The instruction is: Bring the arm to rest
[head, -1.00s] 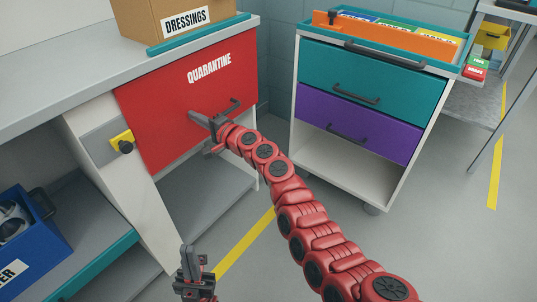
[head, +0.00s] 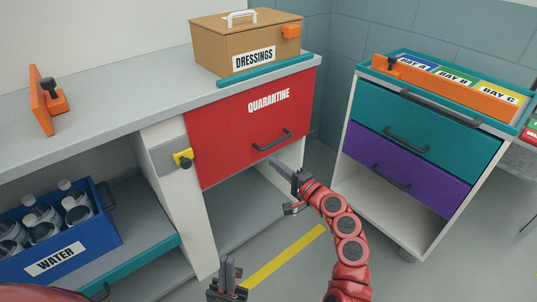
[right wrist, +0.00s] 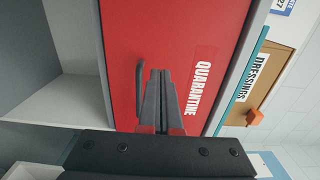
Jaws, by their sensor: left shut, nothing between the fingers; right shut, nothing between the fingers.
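The red QUARANTINE drawer front (head: 225,130) sits flush in the workbench, with a dark bar handle (head: 272,140). My right gripper (head: 276,165) is shut and empty, just below and apart from the handle in the head view. In the right wrist view its closed fingers (right wrist: 160,80) point at the red front (right wrist: 185,30), with the handle (right wrist: 139,88) beside them in the picture. My left gripper (head: 229,264) is shut and empty, low in the head view, in front of the bench; only its end shows.
A DRESSINGS box (head: 230,45) stands on the worktop (head: 120,90). A blue WATER crate (head: 90,245) with bottles is on the lower left shelf. A drawer cart (head: 430,135) stands at right. A yellow knob (head: 183,159) sits left of the drawer. Floor between is open.

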